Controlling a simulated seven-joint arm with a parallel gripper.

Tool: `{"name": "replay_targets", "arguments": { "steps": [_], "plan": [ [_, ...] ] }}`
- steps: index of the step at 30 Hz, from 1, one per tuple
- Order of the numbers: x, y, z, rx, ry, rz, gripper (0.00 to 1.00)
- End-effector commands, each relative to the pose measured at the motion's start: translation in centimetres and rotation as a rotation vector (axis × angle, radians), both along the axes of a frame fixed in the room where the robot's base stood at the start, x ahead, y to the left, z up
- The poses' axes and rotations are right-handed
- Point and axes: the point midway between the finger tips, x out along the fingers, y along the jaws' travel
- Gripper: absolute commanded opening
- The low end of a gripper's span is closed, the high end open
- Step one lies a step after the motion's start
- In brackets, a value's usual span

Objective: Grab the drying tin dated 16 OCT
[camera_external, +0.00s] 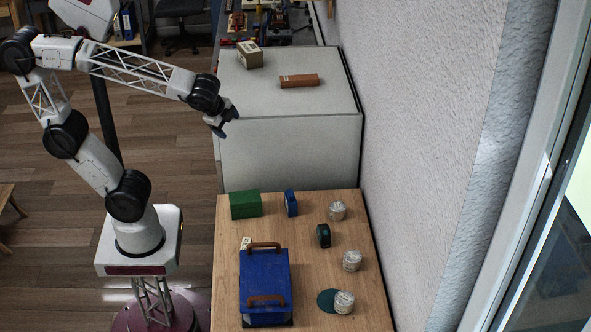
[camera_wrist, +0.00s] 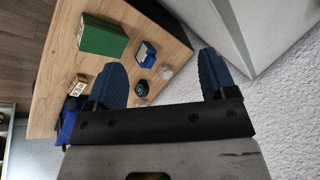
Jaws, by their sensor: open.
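Three round tins stand on the wooden table in the external view: a far tin (camera_external: 337,211), a middle tin (camera_external: 352,261) and a near tin (camera_external: 344,302). The near one stands against or on a dark green disc (camera_external: 327,299). Their labels are too small to read, so I cannot tell which is dated 16 OCT. My gripper (camera_external: 222,124) is open and empty, high up and beyond the table's far end. In the wrist view my gripper's blue fingers (camera_wrist: 163,80) are spread, and one small tin (camera_wrist: 166,73) shows between them.
The table (camera_external: 305,195) also holds a green box (camera_external: 245,204), a blue item (camera_external: 291,203), a dark round-faced item (camera_external: 323,236) and a blue case (camera_external: 265,280) with brown handles. A grey cabinet (camera_external: 290,150) stands behind, carrying a cardboard box (camera_external: 250,55) and an orange-brown block (camera_external: 299,81). A wall bounds the right.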

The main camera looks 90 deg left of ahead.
Motion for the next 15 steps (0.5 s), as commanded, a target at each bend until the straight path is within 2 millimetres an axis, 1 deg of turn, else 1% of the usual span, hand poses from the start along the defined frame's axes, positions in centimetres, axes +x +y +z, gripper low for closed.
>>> {"name": "replay_targets", "arguments": {
  "steps": [1, 5, 6, 8, 13, 15],
  "plan": [
    [1.6, 0.0, 0.1, 0.068, 0.006, -0.078, 0.78],
    [5.6, 0.0, 0.7, 0.252, 0.022, -0.29, 0.78],
    [6.9, -0.2, 0.8, 0.309, 0.029, -0.355, 0.78],
    [8.8, -0.5, 1.0, 0.396, 0.042, -0.454, 0.78],
    [14.1, -2.1, 1.4, 0.644, 0.084, -0.733, 0.78],
    [16.3, -3.2, 1.4, 0.747, 0.105, -0.849, 0.78]
  ]
}}
